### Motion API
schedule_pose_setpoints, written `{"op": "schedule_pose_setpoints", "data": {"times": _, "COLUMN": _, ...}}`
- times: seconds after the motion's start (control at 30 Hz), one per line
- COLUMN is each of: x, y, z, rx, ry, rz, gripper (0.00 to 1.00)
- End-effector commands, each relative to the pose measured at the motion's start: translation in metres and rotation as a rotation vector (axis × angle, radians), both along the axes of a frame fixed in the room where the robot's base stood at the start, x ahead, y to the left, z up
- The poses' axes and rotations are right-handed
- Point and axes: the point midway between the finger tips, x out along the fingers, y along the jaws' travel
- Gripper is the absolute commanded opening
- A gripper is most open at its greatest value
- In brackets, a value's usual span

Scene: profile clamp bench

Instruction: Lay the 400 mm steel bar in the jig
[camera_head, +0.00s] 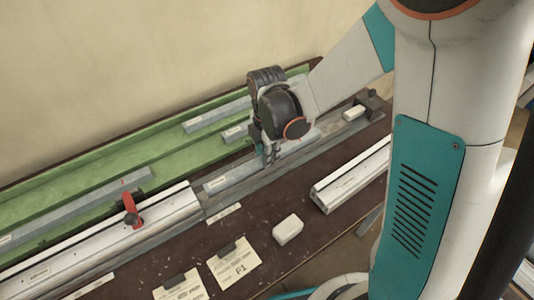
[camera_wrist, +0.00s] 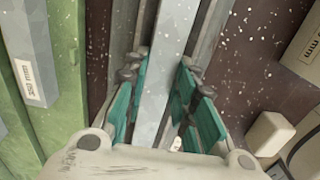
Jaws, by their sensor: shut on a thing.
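The grey steel bar (camera_head: 228,178) is at the jig on the brown bench, lined up along its length. My gripper (camera_head: 270,157) is shut on the bar near its middle, from above. In the wrist view the bar (camera_wrist: 165,45) runs between the teal finger pads of my gripper (camera_wrist: 160,80). The grey rails of the jig (camera_wrist: 205,40) run along both sides of the bar there. I cannot tell whether the bar's underside rests on the jig floor. My gripper hides part of the bar. The jig (camera_head: 240,198) also shows in the head view.
A green tray (camera_head: 100,178) behind holds several other grey bars (camera_head: 215,115). A white profile (camera_head: 95,250) with a red clamp (camera_head: 131,210) lies left of the bar. Another white profile (camera_head: 350,178), a white block (camera_head: 288,229) and paper cards (camera_head: 233,262) lie in front.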

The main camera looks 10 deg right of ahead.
Motion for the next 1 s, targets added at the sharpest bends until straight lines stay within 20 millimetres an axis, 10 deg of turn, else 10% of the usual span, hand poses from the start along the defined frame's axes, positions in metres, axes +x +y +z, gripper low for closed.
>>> {"op": "schedule_pose_setpoints", "data": {"times": 0.17, "x": -0.0026, "y": -0.0005, "z": -0.0071, "rx": 0.0, "ry": 0.003, "rz": 0.0, "gripper": 0.0}}
{"op": "schedule_pose_setpoints", "data": {"times": 0.2, "x": -0.0029, "y": -0.0006, "z": -0.0074, "rx": -0.001, "ry": 0.004, "rz": 0.0, "gripper": 0.27}}
{"op": "schedule_pose_setpoints", "data": {"times": 0.3, "x": -0.0032, "y": -0.0007, "z": -0.008, "rx": -0.001, "ry": 0.005, "rz": 0.0, "gripper": 0.45}}
{"op": "schedule_pose_setpoints", "data": {"times": 1.0, "x": -0.0015, "y": -0.0001, "z": -0.0059, "rx": 0.001, "ry": 0.001, "rz": 0.0, "gripper": 0.45}}
